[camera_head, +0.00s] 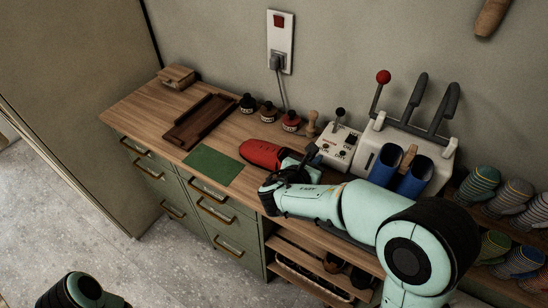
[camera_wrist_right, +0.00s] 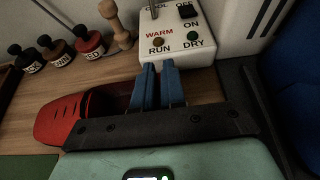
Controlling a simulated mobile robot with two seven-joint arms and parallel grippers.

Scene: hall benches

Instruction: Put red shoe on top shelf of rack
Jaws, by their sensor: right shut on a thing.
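The red shoe (camera_head: 262,153) rests on the wooden bench top, right of the green mat, its toe pointing left. In the right wrist view the red shoe (camera_wrist_right: 62,120) lies on its sole, with its dark opening facing up. My right gripper (camera_head: 285,174) is at the shoe's right end. Its blue fingers (camera_wrist_right: 158,88) are close together and shut on the shoe there; the exact contact is partly hidden. Wooden shelves (camera_head: 296,255) with dark items show below the bench front, partly hidden by my right arm. My left gripper is out of view.
Several small jars (camera_head: 268,111) stand behind. The green mat (camera_head: 213,165) is bare; a brown tray (camera_head: 200,121) lies beyond. Striped shoes (camera_head: 482,182) fill shelves at right.

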